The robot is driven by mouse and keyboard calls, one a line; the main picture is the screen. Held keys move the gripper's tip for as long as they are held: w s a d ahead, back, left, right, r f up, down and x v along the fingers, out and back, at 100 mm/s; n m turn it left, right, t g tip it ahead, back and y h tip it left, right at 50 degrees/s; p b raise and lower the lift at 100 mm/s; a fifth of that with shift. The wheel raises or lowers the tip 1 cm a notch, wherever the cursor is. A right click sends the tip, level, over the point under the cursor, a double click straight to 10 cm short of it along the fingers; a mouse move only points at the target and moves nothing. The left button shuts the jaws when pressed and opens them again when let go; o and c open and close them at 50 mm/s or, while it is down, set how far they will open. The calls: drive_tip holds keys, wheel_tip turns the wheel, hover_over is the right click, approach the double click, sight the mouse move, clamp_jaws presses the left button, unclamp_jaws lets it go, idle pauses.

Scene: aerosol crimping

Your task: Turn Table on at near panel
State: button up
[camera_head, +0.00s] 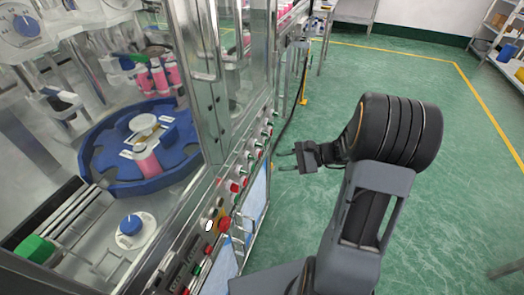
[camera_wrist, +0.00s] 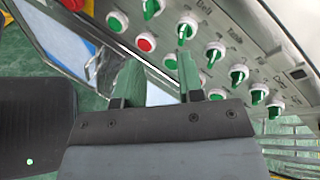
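The near panel (camera_wrist: 225,40) runs along the machine's outer edge and carries a row of green selector knobs on white bases. One knob (camera_wrist: 187,28) and another knob (camera_wrist: 238,73) sit beyond my fingers in the wrist view. The small printed labels beside the knobs are hard to read, so I cannot tell surely which is Table. The blue rotary table (camera_head: 100,170) is behind the machine's clear guard, with pink bottles on it. My gripper (camera_head: 286,161) is beside the panel; in the wrist view its two fingers (camera_wrist: 160,80) are apart and empty, with no knob between them.
A red push button (camera_wrist: 145,42) and a green button (camera_wrist: 117,20) sit in the panel's lower row. A red emergency button (camera_head: 223,224) on yellow is at the panel's near end. A metal guard post (camera_head: 204,80) rises beside the panel. The green floor (camera_head: 450,130) at right is clear.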

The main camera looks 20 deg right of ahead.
sight(259, 145)
drive_tip(key=w+d+f+m+t, duration=0.3)
drive_tip(key=w+d+m+t, duration=0.1)
drive_tip(key=d+m+t, duration=0.15)
drive_tip(key=r+x, duration=0.1)
drive_tip(key=x, duration=1.1)
drive_tip(key=shift+w+f+y, duration=0.2)
drive_tip(key=shift+y, duration=0.2)
drive_tip(key=shift+n+t, duration=0.25)
clamp_jaws()
